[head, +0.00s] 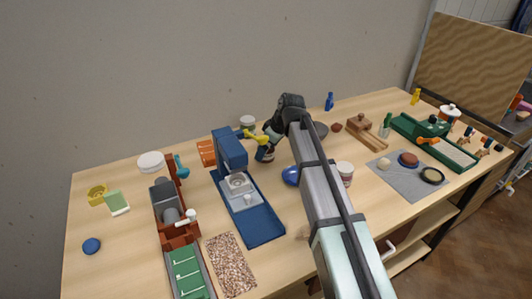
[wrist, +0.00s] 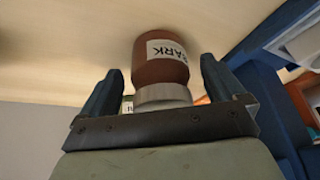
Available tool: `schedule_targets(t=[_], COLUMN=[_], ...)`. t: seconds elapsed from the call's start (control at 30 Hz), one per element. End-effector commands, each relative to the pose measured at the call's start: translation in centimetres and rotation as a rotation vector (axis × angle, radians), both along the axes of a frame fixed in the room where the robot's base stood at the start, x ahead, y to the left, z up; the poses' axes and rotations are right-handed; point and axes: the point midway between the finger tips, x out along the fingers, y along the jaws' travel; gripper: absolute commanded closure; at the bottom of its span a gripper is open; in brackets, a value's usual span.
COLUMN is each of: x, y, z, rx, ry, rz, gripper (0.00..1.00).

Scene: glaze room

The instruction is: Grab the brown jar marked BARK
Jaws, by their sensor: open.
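The brown jar marked BARK (wrist: 160,62) shows in the wrist view with its label facing me and a pale lid (wrist: 162,96). That view looks upside down, with the tabletop at the top. My gripper (wrist: 162,80) is open, with one dark finger on each side of the jar and a visible gap on both sides. I see no finger touching it. In the head view my gripper (head: 264,148) is beside the blue machine. I cannot clearly make out the jar's label there; a pale-lidded container (head: 248,121) stands just behind my gripper.
The blue machine (head: 250,210) stands close to my gripper and shows at the right in the wrist view (wrist: 262,75). An orange rack (head: 207,152) is left of it. A blue round object (head: 291,176) and a pale-topped jar (head: 345,170) are near my arm. The wall is behind.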

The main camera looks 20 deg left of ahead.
Motion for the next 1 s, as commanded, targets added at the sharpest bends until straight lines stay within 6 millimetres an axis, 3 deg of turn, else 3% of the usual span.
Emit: schedule_targets(t=[0.13, 0.4, 1.0], x=[0.1, 0.2, 0.1], y=[0.6, 0.7, 0.7], z=[-1.5, -1.6, -1.6], rx=[0.000, 0.001, 0.001], ry=[0.000, -0.001, -0.001], rz=[-0.001, -0.001, -0.001], gripper=[0.03, 0.05, 0.63])
